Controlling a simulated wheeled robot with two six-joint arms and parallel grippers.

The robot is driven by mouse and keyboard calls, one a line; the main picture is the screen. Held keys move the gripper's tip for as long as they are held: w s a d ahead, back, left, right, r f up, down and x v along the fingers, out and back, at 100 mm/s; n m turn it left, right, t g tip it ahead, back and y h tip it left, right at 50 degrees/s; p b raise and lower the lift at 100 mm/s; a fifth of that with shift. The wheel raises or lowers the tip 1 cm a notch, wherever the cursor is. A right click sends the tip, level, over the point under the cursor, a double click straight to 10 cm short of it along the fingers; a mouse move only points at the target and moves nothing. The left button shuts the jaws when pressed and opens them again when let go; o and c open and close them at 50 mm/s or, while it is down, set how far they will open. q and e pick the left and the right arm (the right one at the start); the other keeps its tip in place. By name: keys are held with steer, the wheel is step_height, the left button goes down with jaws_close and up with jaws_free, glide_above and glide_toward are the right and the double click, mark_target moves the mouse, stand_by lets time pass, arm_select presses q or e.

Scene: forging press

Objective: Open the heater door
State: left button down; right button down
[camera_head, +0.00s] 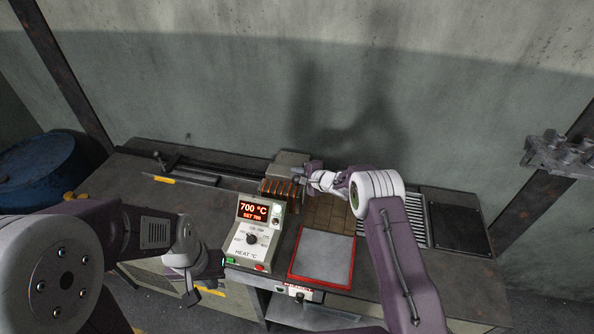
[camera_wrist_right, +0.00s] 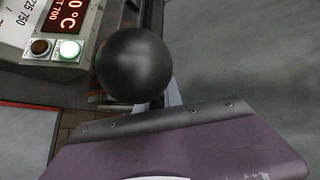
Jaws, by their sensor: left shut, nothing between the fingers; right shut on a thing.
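The heater (camera_head: 291,158) stands at the back of the bench, a grey block with orange-brown coils (camera_head: 281,189) in front. My right gripper (camera_head: 309,180) is at its right side. In the right wrist view a round black knob (camera_wrist_right: 134,64) fills the middle, and my right gripper (camera_wrist_right: 168,98) is shut on it or its stem; the fingertips are mostly hidden behind it. The door panel itself is not clearly visible, so I cannot tell how far it stands open. My left gripper (camera_head: 191,297) is shut and empty, low in front of the bench, away from the heater.
A control box (camera_head: 252,237) reading 700 °C stands left of a red-rimmed tray (camera_head: 322,285). A slatted grate (camera_head: 416,220) and dark plate (camera_head: 456,228) lie at right. A blue barrel (camera_head: 38,172) stands far left.

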steer(key=c, duration=1.5)
jaws_free()
steer(key=b+v, duration=0.2)
steer(key=v, duration=0.7)
steer(key=shift+s+b, duration=0.15)
steer(key=shift+b, duration=0.2)
